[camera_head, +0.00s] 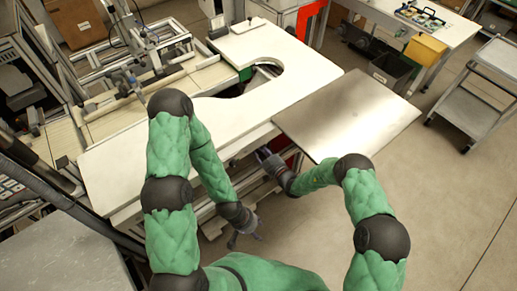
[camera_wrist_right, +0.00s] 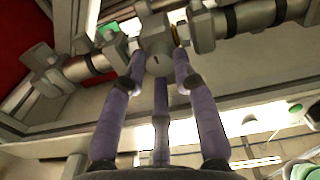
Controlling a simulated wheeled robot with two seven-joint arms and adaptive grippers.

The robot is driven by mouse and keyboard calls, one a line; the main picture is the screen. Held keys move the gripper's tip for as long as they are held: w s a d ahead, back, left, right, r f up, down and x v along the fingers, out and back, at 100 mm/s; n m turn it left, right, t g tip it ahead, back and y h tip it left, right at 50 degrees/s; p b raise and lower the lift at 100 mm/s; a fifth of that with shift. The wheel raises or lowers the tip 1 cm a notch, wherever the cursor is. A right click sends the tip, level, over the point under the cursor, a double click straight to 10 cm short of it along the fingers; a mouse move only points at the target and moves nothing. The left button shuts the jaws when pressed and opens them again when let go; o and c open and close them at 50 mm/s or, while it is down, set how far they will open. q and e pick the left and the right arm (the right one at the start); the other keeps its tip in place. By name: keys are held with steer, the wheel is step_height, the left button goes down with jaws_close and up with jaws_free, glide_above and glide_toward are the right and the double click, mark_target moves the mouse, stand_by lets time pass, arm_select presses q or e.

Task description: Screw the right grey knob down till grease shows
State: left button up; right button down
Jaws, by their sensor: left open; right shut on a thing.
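In the right wrist view, my right gripper (camera_wrist_right: 160,58) points up under the machine. Its purple-grey fingers are shut around a grey knob (camera_wrist_right: 157,66), which sits below a brass-coloured part on a line of grey pipe fittings. I cannot see any grease. In the head view, my right gripper (camera_head: 264,155) reaches under the table edge beside a red panel, and the knob is hidden there. My left gripper (camera_head: 246,237) hangs open and empty, low in front of the white table.
Grey pipe fittings (camera_wrist_right: 88,67) run left of the knob, near a red panel (camera_wrist_right: 22,35). Above my arms are a white table (camera_head: 215,118) with a round cut-out and a metal plate (camera_head: 345,112). The floor at the right is clear up to a grey cart (camera_head: 475,105).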

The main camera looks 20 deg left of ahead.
steer(key=shift+f, duration=0.1)
stand_by(0.3)
steer(key=c, duration=1)
jaws_free()
steer(key=shift+w+r, duration=0.1)
steer(key=shift+r, duration=0.1)
steer(key=shift+d, duration=0.1)
steer(key=shift+f+v, duration=0.2)
steer(key=shift+v, duration=3.85)
steer(key=shift+a, duration=0.2)
